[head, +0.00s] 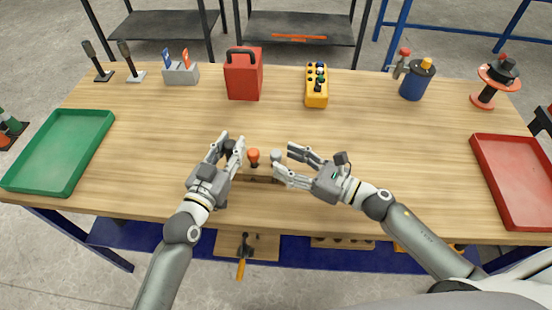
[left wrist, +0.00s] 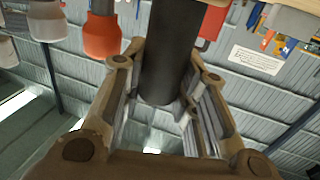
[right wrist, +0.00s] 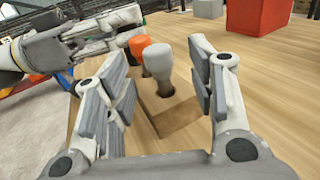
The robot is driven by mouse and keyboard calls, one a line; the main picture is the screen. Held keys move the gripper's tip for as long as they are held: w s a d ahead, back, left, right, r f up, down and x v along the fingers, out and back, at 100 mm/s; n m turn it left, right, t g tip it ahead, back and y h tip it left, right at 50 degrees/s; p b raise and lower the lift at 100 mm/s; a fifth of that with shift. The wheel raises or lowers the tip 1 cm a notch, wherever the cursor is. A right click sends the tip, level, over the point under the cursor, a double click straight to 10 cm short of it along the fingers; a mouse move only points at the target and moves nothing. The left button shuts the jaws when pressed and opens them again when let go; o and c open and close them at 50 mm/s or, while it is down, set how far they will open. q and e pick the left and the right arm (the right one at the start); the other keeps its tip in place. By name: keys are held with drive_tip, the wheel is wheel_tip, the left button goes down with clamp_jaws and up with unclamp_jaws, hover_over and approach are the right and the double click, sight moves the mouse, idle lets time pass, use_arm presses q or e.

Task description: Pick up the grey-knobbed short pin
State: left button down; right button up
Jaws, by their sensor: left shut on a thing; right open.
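The grey-knobbed pin (head: 276,155) stands upright in a hole at the right end of a small wooden block (head: 262,180). In the right wrist view the grey knob (right wrist: 157,61) shows between the fingers, apart from both. My right gripper (head: 284,160) is open beside it, coming from the right. An orange-knobbed pin (head: 254,156) stands in the block to the left of the grey one. My left gripper (head: 228,146) is shut on a black-knobbed pin (head: 229,147) at the block's left; it shows as a dark cylinder in the left wrist view (left wrist: 172,50). Its lower end is hidden.
A green tray (head: 105,124) lies at the left and a red tray (head: 482,150) at the right. A red canister (head: 243,82), a yellow box (head: 316,98) and a blue canister (head: 415,85) stand at the back. The table's middle is otherwise clear.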

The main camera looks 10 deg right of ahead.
sight(276, 156)
drive_tip(key=shift+x, duration=1.95)
drive_tip(key=shift+r, duration=0.1)
clamp_jaws()
